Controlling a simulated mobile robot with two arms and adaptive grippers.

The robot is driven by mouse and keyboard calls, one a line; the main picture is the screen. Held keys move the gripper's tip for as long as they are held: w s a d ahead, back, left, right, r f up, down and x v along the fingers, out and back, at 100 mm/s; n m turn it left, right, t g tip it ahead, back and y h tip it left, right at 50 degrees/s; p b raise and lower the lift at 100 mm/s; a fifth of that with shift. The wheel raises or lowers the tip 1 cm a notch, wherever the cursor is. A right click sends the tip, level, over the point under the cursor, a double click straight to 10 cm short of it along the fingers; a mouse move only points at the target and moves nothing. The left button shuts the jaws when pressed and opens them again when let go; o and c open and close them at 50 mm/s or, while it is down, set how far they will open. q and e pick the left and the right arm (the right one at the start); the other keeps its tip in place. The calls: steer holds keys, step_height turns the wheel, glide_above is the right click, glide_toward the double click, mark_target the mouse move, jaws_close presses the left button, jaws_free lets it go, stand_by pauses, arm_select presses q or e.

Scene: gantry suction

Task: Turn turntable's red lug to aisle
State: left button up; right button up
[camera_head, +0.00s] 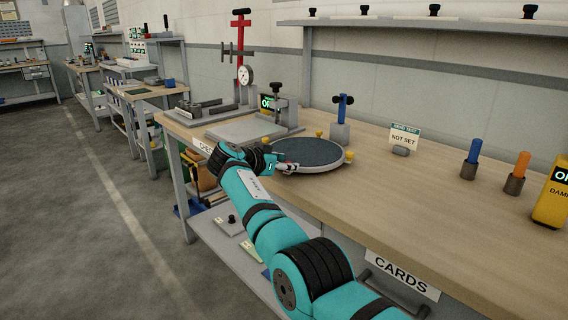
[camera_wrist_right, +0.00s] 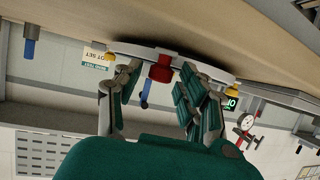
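The round turntable (camera_head: 310,153) has a dark top and a pale rim and lies on the wooden bench, with yellow lugs (camera_head: 348,156) around its edge. My right gripper (camera_head: 284,166) is at its near left edge in the head view, where the arm hides part of the rim. In the right wrist view the red lug (camera_wrist_right: 160,69) sits on the rim between the spread fingers of my right gripper (camera_wrist_right: 158,78). Gaps show on both sides of the lug, so the gripper looks open around it. My left gripper is not in view.
A post with a blue handle (camera_head: 342,115) stands behind the turntable and a grey fixture plate (camera_head: 240,131) lies to its left. A "NOT SET" sign (camera_head: 404,138), a blue peg (camera_head: 472,160) and an orange peg (camera_head: 518,172) stand to the right. The aisle floor (camera_head: 95,215) is clear.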

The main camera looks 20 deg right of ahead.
steer(key=shift+o, duration=0.2)
steer(key=shift+a+r, duration=0.15)
steer(key=shift+r, duration=0.05)
steer(key=shift+s+a+r, duration=0.1)
steer(key=shift+a, duration=0.15)
steer(key=v, duration=0.6)
steer(key=shift+s+a, duration=0.2)
steer(key=shift+s, duration=0.1)
